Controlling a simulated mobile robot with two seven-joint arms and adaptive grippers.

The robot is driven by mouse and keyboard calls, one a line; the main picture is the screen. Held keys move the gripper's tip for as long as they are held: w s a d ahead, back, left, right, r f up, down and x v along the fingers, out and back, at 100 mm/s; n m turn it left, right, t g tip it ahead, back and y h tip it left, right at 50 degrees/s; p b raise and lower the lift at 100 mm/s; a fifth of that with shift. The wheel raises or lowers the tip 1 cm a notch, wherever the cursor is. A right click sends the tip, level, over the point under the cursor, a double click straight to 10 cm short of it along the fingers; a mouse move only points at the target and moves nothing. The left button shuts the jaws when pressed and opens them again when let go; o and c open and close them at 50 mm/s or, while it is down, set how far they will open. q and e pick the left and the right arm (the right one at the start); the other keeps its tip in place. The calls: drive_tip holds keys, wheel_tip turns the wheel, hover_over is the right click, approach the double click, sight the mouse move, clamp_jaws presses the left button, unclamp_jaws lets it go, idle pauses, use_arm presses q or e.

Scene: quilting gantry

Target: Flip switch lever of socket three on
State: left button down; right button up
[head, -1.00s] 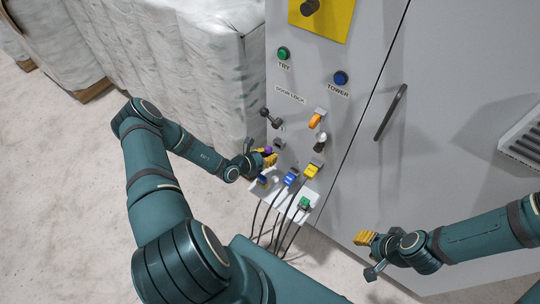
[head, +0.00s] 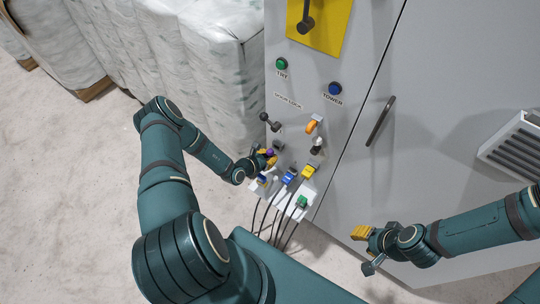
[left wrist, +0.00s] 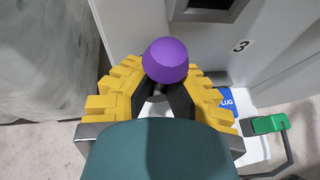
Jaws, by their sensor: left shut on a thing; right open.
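The grey panel (head: 295,100) stands in front of me. A purple knob (head: 271,153), taken as the switch lever's end, shows low on the panel's left. In the left wrist view the knob (left wrist: 166,60) sticks out between my yellow finger pads, beside a dark socket opening (left wrist: 207,5) and the label 3 (left wrist: 241,46). My left gripper (head: 266,158) is shut on the knob; the lever's stem and base are mostly hidden. My right gripper (head: 362,232) is open and empty, in front of the cabinet door.
Blue (head: 289,176), yellow (head: 309,171) and green (head: 302,201) plugs with hanging cables crowd the shelf just right of my left gripper. An orange lever (head: 312,125) and a black-knobbed lever (head: 270,121) are above. Wrapped stacks (head: 190,70) stand at left.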

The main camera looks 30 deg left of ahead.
use_arm(q)
drive_tip(key=c, duration=1)
unclamp_jaws()
drive_tip(key=shift+c, duration=0.2)
drive_tip(key=v, duration=1.2)
